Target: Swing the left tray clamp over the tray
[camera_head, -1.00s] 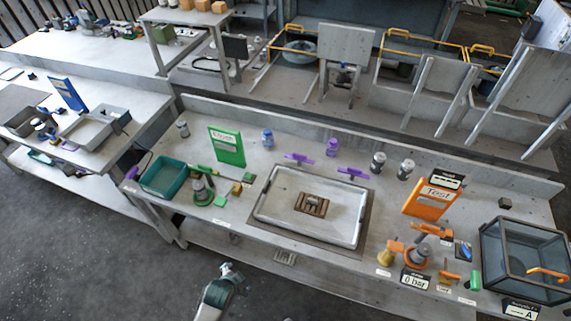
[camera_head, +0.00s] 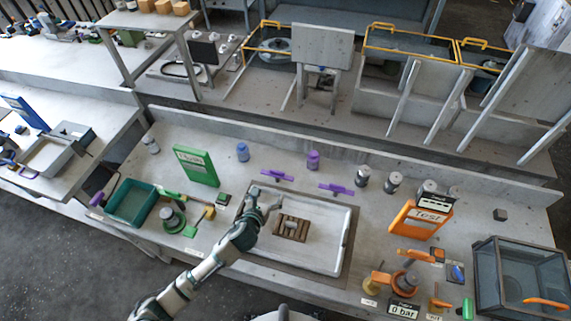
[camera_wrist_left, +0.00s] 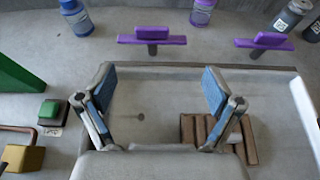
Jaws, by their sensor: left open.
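The white tray (camera_head: 325,258) sits in a recess in the bench top and holds a brown slatted block (camera_head: 291,228). Two purple clamps stand behind its back edge: the left tray clamp (camera_head: 277,176) and the right one (camera_head: 337,189). In the left wrist view, the left clamp (camera_wrist_left: 152,39) has a purple bar on a dark post, beyond the fingertips. My left gripper (camera_head: 265,197) is open and empty above the tray's back left part, on the near side of the left clamp and apart from it. Its blue-padded fingers (camera_wrist_left: 160,88) show in the wrist view. My right gripper is out of view.
A green sign (camera_head: 196,166) and a teal bin (camera_head: 131,203) stand left of the tray. A blue bottle (camera_head: 243,152) and a purple bottle (camera_head: 313,160) stand behind the clamps. An orange sign (camera_head: 420,218) and a glass box (camera_head: 520,280) are at the right.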

